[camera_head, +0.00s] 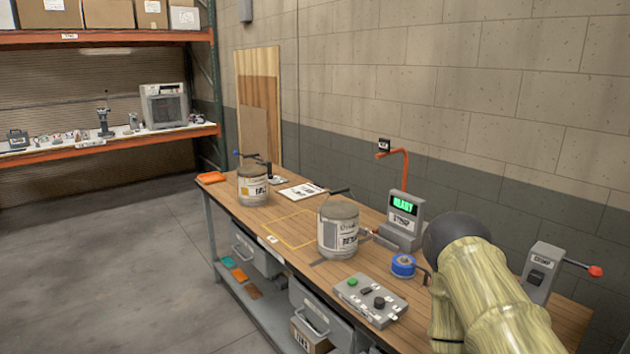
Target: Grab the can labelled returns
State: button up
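Two grey cans with pale labels stand upright on the wooden workbench. The nearer can (339,228) is near the middle of the bench, beside the display box. Its label has bold dark lettering that is cut off at the can's edge, and I cannot surely read it as returns. The farther can (252,186) stands toward the back left, with an orange patch and dark lettering I cannot read. My arm shows at the lower right, to the right of both cans. My gripper's fingers do not show.
The workbench (300,275) also holds a display box reading READY (404,215), a button box (370,300), blue tape (403,265), a lever box (543,270) and papers (301,191). An empty yellow outline (290,228) lies between the cans. Open floor (110,260) is left.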

aim_at(337, 220)
jog(key=k, duration=0.5)
jog(key=u, duration=0.75)
jog(key=i, duration=0.95)
